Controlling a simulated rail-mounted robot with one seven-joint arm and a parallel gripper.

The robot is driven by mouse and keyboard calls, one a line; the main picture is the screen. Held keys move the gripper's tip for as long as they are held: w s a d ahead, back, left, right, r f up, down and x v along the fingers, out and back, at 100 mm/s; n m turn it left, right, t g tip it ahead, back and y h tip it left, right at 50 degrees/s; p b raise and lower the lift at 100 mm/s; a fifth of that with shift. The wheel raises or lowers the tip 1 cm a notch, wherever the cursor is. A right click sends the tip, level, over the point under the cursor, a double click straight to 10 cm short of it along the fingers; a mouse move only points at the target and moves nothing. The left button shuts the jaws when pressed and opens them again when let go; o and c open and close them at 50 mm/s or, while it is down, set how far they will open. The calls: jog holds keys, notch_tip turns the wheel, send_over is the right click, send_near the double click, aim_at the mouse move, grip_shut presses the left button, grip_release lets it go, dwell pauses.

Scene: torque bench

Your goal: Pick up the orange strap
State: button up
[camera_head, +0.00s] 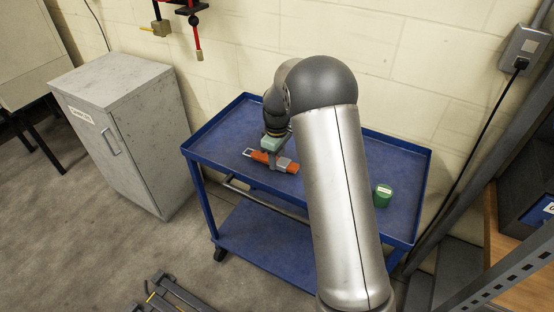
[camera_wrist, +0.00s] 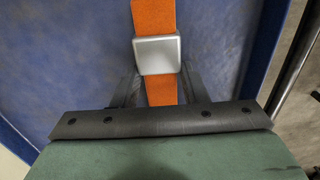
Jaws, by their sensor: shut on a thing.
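The orange strap (camera_head: 261,157) lies on the upper shelf of the blue cart (camera_head: 232,119), toward its left part, with a grey metal buckle. In the wrist view the orange strap (camera_wrist: 153,15) runs up and down the middle, with its silver buckle (camera_wrist: 157,54) just ahead of my fingers. My gripper (camera_head: 273,165) points down at the strap from above. In the wrist view my gripper (camera_wrist: 157,90) has a dark finger on each side of the orange webbing and is shut on it. The strap's near end is hidden behind the gripper body.
A green round container (camera_head: 382,195) stands on the cart's right part. The cart tray has a raised blue rim. A grey cabinet (camera_head: 126,130) stands left of the cart, and a wall is behind. The tray between strap and container is partly hidden by my arm.

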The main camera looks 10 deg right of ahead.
jog(key=shift+r, duration=0.5)
jog(key=s+d+r+b, duration=0.2)
jog(key=s+r, duration=0.9)
jog(key=s, duration=0.3)
jog(key=shift+d+r, duration=0.15)
jog(key=shift+r, duration=0.2)
